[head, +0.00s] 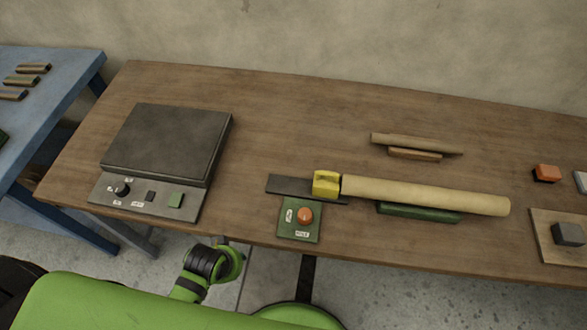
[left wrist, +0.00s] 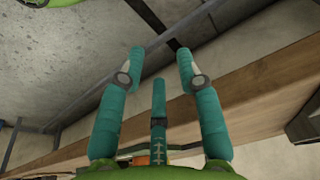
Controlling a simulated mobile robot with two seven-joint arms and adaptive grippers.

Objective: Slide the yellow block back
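The yellow block (head: 326,183) sits on a short dark rail (head: 288,185) near the front middle of the table. Its right side is against, or very close to, the left end of a long tan roll (head: 425,194). The roll lies on a green support (head: 418,213). My left gripper (left wrist: 160,66) shows in the left wrist view, with its teal fingers spread and nothing between them. It is away from the block, near the table's edge with floor behind it. My right gripper is in neither view.
A green box with an orange button (head: 305,215) stands just in front of the rail. A dark plate device (head: 168,144) is at the left.

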